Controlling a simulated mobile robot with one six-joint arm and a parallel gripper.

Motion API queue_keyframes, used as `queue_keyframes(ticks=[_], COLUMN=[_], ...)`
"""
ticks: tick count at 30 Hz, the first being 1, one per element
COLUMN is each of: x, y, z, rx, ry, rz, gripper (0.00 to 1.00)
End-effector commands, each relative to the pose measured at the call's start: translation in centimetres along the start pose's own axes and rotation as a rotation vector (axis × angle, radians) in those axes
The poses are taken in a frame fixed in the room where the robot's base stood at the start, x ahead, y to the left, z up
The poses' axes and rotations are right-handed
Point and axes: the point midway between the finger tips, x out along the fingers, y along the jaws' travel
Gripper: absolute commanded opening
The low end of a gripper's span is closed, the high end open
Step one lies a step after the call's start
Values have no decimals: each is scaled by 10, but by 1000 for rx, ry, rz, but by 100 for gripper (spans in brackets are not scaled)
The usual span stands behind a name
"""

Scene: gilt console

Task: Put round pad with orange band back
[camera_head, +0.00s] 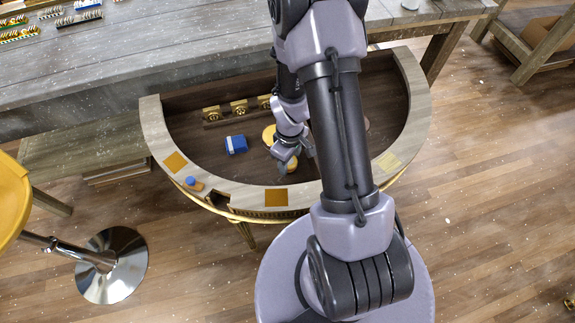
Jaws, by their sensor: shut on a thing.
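My gripper (287,160) is low over the dark inner top of the half-round console (157,130). It is shut on a small round yellow-orange thing (292,168), which looks like the round pad with the orange band. The fingers cover part of it, and I cannot tell whether it touches the surface. A gold disc (268,134) lies just behind my gripper and is partly hidden by it.
A blue box (236,144) lies left of my gripper. Gold blocks (238,107) stand in a row at the back. The pale rim carries orange squares (276,197) and a small blue-and-orange piece (192,183) at front left.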

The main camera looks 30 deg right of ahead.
Motion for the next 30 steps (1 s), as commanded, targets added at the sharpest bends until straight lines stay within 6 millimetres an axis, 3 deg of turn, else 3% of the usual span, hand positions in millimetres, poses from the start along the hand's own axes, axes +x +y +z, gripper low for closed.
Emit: queue_keyframes(ticks=[2,11,12,15,25,30], x=[14,14,14,14,8,-35], y=[0,0,0,0,0,0], z=[0,0,0,0,0,0], rx=[1,1,1,1,1,0], ry=[-1,0,0,0,0,2], rz=[-1,0,0,0,0,2], gripper=[9,9,51,69,69,69])
